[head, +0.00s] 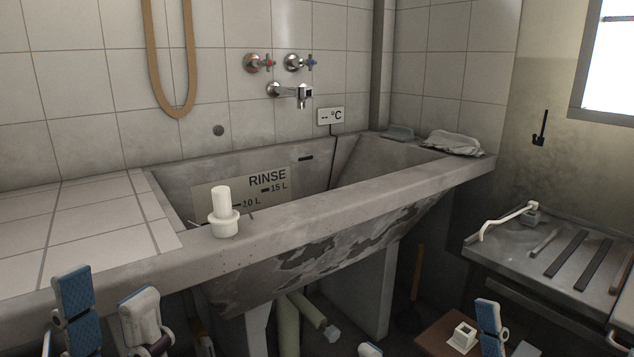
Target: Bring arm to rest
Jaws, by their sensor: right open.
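My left gripper (105,285) is at the lower left, in front of the tub's front edge. Its two fingers, with blue pads and white backs, stand apart with nothing seen between them. My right gripper (428,326) is at the bottom right of centre, low in front of the tub. One blue-padded finger shows at its right and only a small tip at its left, with a wide gap. Most of both arms is out of the picture. Neither gripper is seen touching anything.
The concrete washtub (330,207) fills the middle. A white plug-like piece (223,222) stands on its front rim. A grey cloth (452,143) lies at the rim's right end. A drainer table (510,262) stands right. A brown stool (437,338) with a white block (463,338) is low.

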